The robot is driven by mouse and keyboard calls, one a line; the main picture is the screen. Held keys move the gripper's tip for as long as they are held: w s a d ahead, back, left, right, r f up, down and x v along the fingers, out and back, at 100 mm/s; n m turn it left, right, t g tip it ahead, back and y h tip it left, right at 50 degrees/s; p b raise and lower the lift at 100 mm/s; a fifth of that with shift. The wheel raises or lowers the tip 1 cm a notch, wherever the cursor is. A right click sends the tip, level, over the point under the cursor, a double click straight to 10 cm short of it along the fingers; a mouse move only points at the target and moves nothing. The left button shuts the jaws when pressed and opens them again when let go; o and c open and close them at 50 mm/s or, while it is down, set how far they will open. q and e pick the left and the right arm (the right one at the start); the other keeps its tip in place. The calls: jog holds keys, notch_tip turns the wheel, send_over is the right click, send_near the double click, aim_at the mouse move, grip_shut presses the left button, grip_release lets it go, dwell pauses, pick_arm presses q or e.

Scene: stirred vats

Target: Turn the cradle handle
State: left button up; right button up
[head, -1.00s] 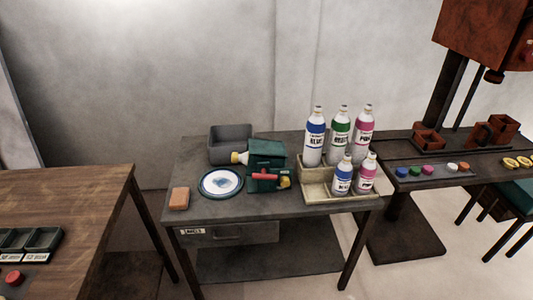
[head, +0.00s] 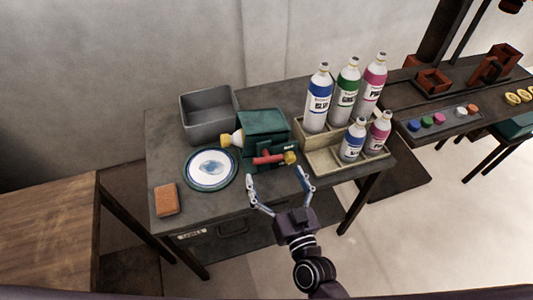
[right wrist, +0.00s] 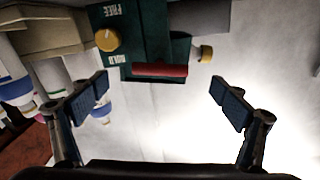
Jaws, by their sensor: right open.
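The green cradle (head: 264,124) stands on the grey table, with a bottle's yellow cap and white neck (head: 232,139) sticking out of its left side. Its red handle (head: 267,160) is on the front, with a yellow knob (head: 290,158) at the right. In the right wrist view the red handle (right wrist: 160,70) lies ahead, between the fingers' lines, and the yellow knob (right wrist: 108,40) sits beside the words FREE and HOLD. My right gripper (head: 276,178) is open and empty, just in front of the handle and apart from it. My left gripper is not in view.
A plate (head: 210,169) and an orange sponge (head: 166,200) lie left of the cradle. A grey bin (head: 209,116) stands behind. A beige rack (head: 318,158) with several bottles stands close on the right. A wooden table (head: 50,235) is at the left.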

aim_at(268, 157)
jog(key=x, duration=0.5)
jog(key=shift+w+a, duration=0.1)
jog(key=shift+w, duration=0.2)
jog(key=shift+c, duration=0.6)
jog(key=c, duration=1)
